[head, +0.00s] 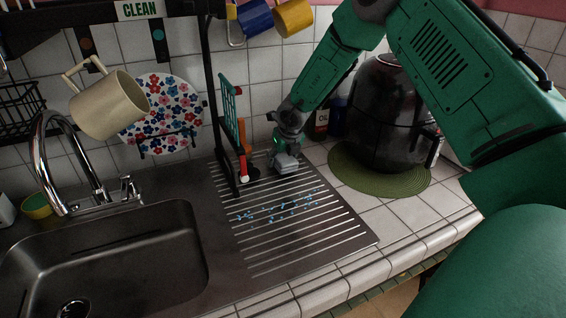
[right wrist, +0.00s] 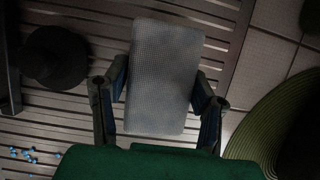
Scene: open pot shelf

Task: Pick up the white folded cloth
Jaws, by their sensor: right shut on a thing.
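The white folded cloth (head: 287,163) is at the back of the ribbed metal drainboard (head: 300,228), beside the rack's post. My right gripper (head: 283,152) comes down on it from above. In the right wrist view the cloth (right wrist: 163,78) is a pale, textured rectangle between the two fingers of my right gripper (right wrist: 160,95), which are shut on it. The drainboard's slats show behind the cloth; I cannot tell whether it touches them. My left gripper is not in view.
A black air fryer (head: 385,115) on a green round mat (head: 372,178) stands right of the drainboard. Blue bits (head: 280,208) lie on the drainboard. A beige mug (head: 108,104) and a floral plate (head: 163,112) are at the rack, above the sink (head: 105,250). The front drainboard is mostly clear.

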